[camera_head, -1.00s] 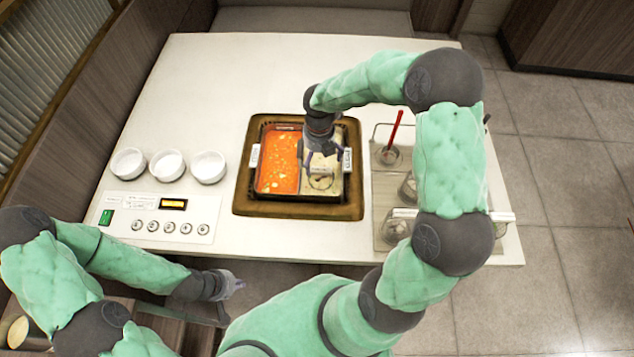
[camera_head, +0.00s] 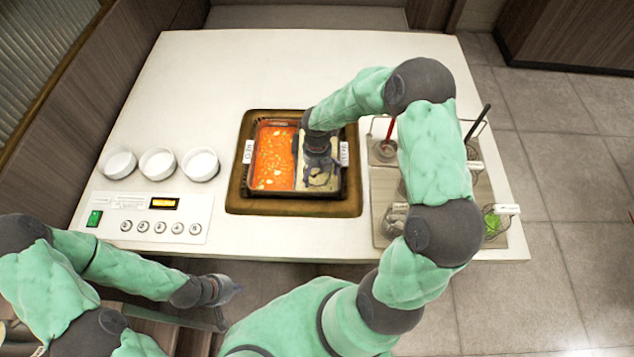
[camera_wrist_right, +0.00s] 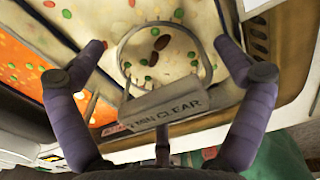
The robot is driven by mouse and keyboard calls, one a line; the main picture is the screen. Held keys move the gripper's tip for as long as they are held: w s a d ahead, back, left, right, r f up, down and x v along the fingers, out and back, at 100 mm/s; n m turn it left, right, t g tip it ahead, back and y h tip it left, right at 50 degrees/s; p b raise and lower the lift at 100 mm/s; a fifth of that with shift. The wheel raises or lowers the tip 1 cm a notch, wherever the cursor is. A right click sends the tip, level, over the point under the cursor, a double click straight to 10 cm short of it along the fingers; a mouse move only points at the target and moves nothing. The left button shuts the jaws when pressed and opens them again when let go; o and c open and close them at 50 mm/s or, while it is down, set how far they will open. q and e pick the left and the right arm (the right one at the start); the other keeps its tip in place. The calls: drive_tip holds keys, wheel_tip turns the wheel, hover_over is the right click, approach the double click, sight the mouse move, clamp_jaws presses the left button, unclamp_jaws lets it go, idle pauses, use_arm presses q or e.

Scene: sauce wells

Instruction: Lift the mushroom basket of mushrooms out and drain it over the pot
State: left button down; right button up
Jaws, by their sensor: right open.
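The two-part pot (camera_head: 243,200) sits in the counter, with red broth (camera_head: 273,160) in its left half and pale broth (camera_head: 334,142) in its right. My right gripper (camera_head: 322,178) is over the pale half, pointing down. Brown, red and green bits show within the hoop. Whether the fingers touch it I cannot tell. My left gripper (camera_head: 222,290) hangs before the counter's front edge.
Three white bowls (camera_head: 158,164) stand left of the pot, behind a button panel (camera_head: 150,217). Right of the pot are wire baskets, one with green contents (camera_head: 492,222), and a red-handled tool (camera_head: 390,130); my right arm partly hides this area. The counter's back (camera_head: 260,65) is clear.

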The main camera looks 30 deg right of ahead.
drive_tip(key=c, duration=1.7)
drive_tip(key=shift+s+a+f, duration=0.1)
drive_tip(key=shift+s, duration=0.1)
clamp_jaws()
drive_tip(key=shift+f, duration=0.1)
drive_tip(key=shift+s, duration=0.1)
drive_tip(key=r+p, duration=0.1)
drive_tip(key=r, duration=0.2)
drive_tip(key=r+p, duration=0.1)
drive_tip(key=r, duration=0.3)
drive_tip(key=r+p, duration=0.2)
drive_tip(key=r, duration=0.1)
drive_tip(key=shift+w+r, duration=0.15)
drive_tip(key=shift+w, duration=0.15)
